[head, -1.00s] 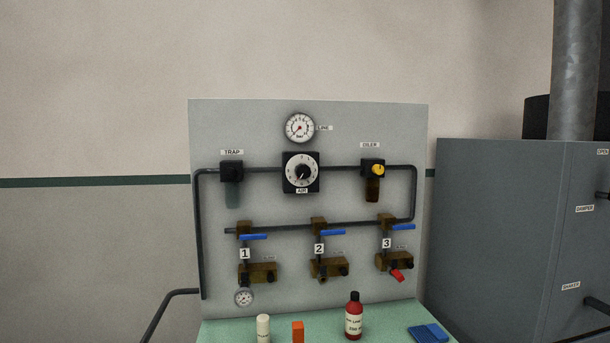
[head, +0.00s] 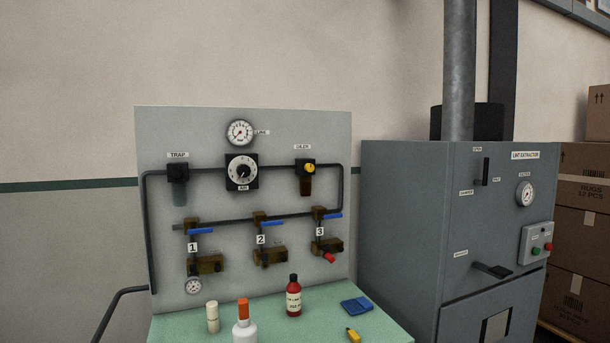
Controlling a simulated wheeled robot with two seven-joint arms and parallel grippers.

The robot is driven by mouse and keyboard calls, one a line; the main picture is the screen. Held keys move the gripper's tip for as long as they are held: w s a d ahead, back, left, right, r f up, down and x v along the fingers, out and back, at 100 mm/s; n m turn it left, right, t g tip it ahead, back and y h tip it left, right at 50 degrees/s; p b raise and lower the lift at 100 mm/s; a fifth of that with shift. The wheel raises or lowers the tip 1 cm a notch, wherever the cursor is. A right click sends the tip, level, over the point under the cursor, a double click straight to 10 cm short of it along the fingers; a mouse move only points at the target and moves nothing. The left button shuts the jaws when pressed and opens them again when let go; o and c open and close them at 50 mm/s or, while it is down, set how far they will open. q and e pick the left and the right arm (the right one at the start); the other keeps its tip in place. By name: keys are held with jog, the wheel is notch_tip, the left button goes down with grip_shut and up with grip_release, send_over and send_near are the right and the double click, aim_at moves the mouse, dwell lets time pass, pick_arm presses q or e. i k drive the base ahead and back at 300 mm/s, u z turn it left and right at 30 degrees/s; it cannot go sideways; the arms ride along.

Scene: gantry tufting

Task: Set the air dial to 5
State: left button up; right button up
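The air dial (head: 242,171) is a round pale dial with a dark centre knob on a black square plate, mounted in the upper middle of the grey panel (head: 320,130). The label AIR (head: 243,188) sits just below it. The dial's numbers and exact setting are too small to read. A round white line gauge (head: 240,133) is above the dial. Neither of my grippers shows in the head view.
The panel carries a trap (head: 178,173), an oiler (head: 305,168) and several blue-handled valves. On the green bench (head: 375,328) stand a red bottle (head: 293,297), a white bottle with an orange cap (head: 244,325) and a cream cylinder (head: 212,317). A grey lint extractor (head: 415,200) stands right.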

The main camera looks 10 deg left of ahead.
aim_at(243, 170)
jog(key=z, duration=1.3)
jog(key=i, duration=0.75)
jog(key=u, duration=0.45)
jog(key=i, duration=0.65)
jog(key=u, duration=0.75)
